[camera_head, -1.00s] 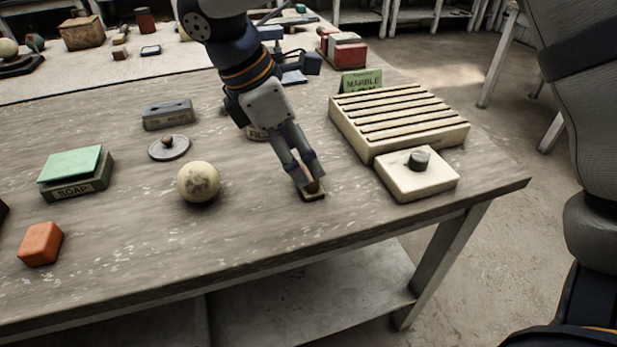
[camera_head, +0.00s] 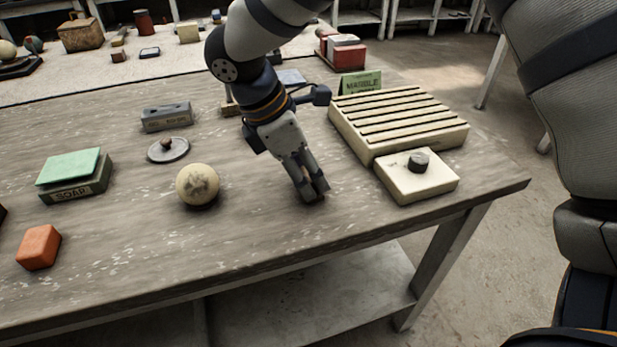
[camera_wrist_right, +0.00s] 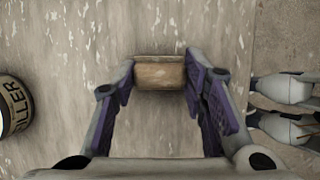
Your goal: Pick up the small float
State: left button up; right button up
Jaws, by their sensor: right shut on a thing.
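The small float shows in the right wrist view as a brown wooden block (camera_wrist_right: 160,76) between the fingertips. My right gripper (camera_head: 313,197) is shut on it, with one finger at each end of the block in the right wrist view. In the head view the fingers point down near the table's front edge, between the pale ball and the white block, and they hide the float almost entirely. I cannot tell whether the float touches the table. My left gripper is in neither view.
A pale ball (camera_head: 198,184) stands left of the gripper. A slatted cream rack (camera_head: 398,117) and a white block with a dark knob (camera_head: 416,180) stand to the right. A filler tin (camera_wrist_right: 12,106) is at the wrist view's left edge.

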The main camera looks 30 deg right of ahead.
aim_at(306, 173)
notch_tip(306, 173, up, 3)
jog(key=shift+r, duration=0.15)
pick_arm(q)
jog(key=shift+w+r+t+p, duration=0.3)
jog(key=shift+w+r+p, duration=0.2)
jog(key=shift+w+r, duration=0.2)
pick_arm(e)
jog(key=s+a+r, duration=0.7)
jog(key=s+r, duration=0.2)
jog(key=s, duration=0.2)
jog(key=shift+s+a+r, duration=0.3)
jog(key=shift+s+r, duration=0.05)
jog(key=shift+s, duration=0.05)
